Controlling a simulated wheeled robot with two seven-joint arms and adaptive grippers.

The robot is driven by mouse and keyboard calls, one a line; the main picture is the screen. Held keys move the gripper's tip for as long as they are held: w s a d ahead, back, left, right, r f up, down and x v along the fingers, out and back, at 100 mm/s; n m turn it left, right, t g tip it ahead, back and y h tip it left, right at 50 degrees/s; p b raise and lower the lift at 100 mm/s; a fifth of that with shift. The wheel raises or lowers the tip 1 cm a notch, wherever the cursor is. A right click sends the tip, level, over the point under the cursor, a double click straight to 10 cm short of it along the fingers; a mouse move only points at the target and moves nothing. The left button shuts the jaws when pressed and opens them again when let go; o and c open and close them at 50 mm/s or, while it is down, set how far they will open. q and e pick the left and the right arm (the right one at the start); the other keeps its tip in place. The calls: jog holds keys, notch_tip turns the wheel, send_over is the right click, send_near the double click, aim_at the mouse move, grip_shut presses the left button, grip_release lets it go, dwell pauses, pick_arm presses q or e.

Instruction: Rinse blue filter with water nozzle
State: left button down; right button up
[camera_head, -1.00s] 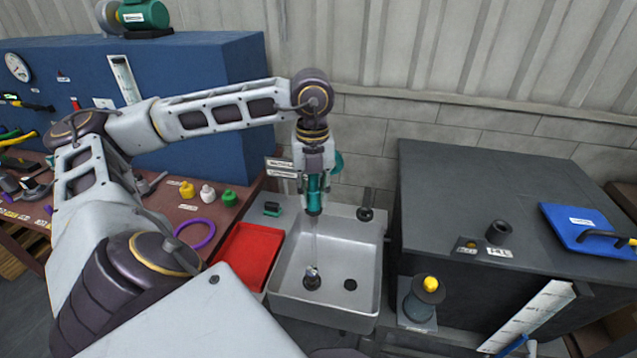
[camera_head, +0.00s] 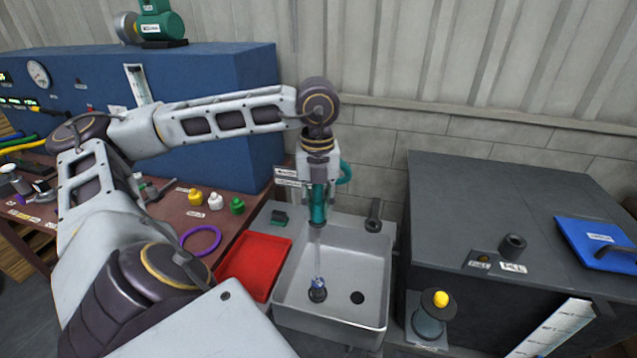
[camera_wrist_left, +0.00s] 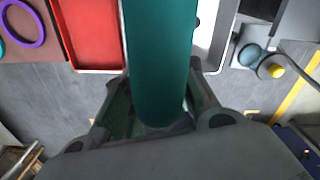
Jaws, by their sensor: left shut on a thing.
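My left gripper (camera_head: 317,192) is shut on a teal water nozzle (camera_head: 318,213), held upright above the grey sink (camera_head: 375,268). In the left wrist view the nozzle (camera_wrist_left: 160,60) runs between the fingers as a thick green tube and hides much of the sink (camera_wrist_left: 213,48). A thin, pale stream of water drops from the nozzle tip. It meets a small dark round piece with a bluish top (camera_head: 318,289) on the sink floor. This may be the blue filter, but it is too small to be sure. My right gripper is not in view.
A red tray (camera_head: 256,264) stands left of the sink, beside a purple ring (camera_head: 201,240) on the brown bench. A dark cabinet (camera_head: 500,215) carrying a blue panel (camera_head: 600,240) stands to the right. A yellow-topped pot (camera_head: 430,318) sits close to the sink's right side.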

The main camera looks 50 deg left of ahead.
pick_arm(q)
jog(key=shift+s+d+b, duration=0.25)
jog(key=shift+s+b, duration=0.1)
jog(key=shift+s, duration=0.05)
dwell(0.4)
jog(key=shift+w+d+p, duration=0.2)
jog(key=shift+w+p, duration=0.55)
jog(key=shift+p, duration=0.1)
dwell(1.3)
